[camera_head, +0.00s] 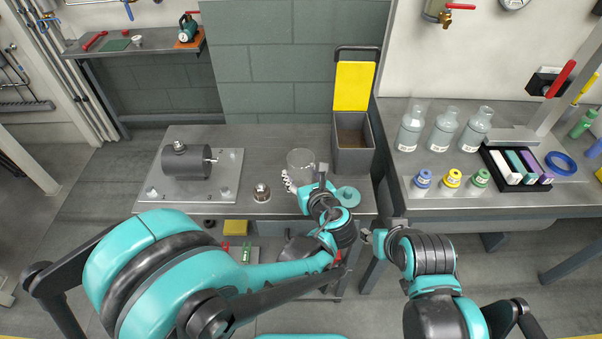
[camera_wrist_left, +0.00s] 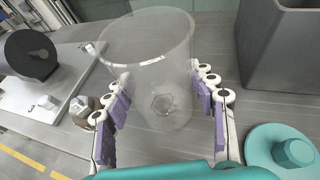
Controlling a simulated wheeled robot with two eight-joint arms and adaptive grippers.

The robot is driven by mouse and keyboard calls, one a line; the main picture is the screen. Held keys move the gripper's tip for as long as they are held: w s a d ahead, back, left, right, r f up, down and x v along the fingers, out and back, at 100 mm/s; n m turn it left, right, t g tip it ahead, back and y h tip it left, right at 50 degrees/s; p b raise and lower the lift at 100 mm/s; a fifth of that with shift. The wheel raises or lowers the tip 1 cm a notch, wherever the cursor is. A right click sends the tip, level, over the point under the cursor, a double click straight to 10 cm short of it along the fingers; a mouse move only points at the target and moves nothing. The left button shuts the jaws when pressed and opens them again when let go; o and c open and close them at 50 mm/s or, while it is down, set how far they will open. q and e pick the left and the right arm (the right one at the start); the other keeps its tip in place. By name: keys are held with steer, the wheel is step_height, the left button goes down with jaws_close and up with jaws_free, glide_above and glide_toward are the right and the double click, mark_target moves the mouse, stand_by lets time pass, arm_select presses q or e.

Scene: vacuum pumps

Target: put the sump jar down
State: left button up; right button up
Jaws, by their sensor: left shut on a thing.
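The sump jar (camera_head: 300,160) is a clear, open-topped cup at the middle of the grey bench; it also shows in the left wrist view (camera_wrist_left: 150,60). It is upright or nearly so. My left gripper (camera_head: 307,178) is shut on it, with purple-padded fingers (camera_wrist_left: 160,105) on either side of its wall. A small hexagonal shape shows through the jar near its bottom. I cannot tell whether the base touches the bench. My right gripper (camera_head: 379,236) is off the bench's right front corner, apart from the jar; its jaws are too small to read.
A grey bin with a yellow lid (camera_head: 352,160) stands right of the jar. A teal round cap (camera_head: 348,196) lies in front of it. A metal fitting (camera_head: 262,192) and a pump on a plate (camera_head: 187,162) are to the left. Bare bench (camera_head: 258,150) lies behind the fitting.

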arm_select(q)
steer(key=shift+f, duration=0.3)
steer(key=o, duration=1.4)
steer(key=v, duration=0.7)
steer(key=shift+s+r, duration=0.1)
steer(key=shift+s, duration=0.15)
jaws_close()
